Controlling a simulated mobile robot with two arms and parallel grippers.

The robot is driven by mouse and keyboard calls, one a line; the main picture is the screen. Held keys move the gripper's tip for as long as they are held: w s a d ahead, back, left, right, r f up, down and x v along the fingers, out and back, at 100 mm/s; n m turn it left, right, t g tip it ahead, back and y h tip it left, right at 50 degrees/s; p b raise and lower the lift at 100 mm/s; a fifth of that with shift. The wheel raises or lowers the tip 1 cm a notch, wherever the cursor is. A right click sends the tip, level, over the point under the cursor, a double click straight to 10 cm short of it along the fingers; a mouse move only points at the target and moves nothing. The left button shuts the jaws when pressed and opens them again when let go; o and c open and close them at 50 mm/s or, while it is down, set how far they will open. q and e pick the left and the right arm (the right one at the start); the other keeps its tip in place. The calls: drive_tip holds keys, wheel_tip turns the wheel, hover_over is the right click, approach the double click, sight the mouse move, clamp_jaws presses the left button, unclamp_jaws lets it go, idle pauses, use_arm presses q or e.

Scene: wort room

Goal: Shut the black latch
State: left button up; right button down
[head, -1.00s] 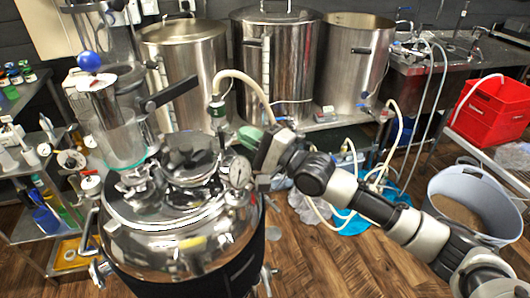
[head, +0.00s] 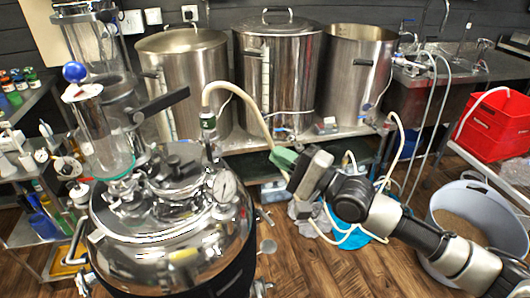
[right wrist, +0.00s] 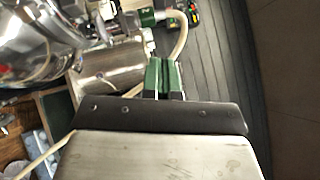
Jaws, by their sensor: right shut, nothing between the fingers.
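A black lever (head: 160,104), which looks like the black latch, sticks out to the upper right beside the glass cylinder (head: 111,135) on top of the shiny steel vessel (head: 170,228). I cannot tell from its angle whether it is shut. My right gripper (head: 280,156) has green fingers, which are together and empty. It is in the air to the right of the vessel lid and the lever, apart from both. In the right wrist view the green fingers (right wrist: 163,77) show side by side, with part of the vessel (right wrist: 40,40) at the upper left. My left gripper is not in view.
A pale hose (head: 245,98) arches from a green fitting (head: 208,120) on the lid, past my right gripper. A pressure gauge (head: 224,187) stands at the lid's right edge. Tall steel pots (head: 277,80) stand behind. A grey tub (head: 480,215) and red crate (head: 497,125) are at right.

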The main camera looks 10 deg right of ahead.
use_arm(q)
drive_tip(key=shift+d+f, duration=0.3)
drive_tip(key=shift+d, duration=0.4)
use_arm(e)
drive_tip(key=shift+s+d, duration=1.05)
drive_tip(key=shift+d, duration=0.25)
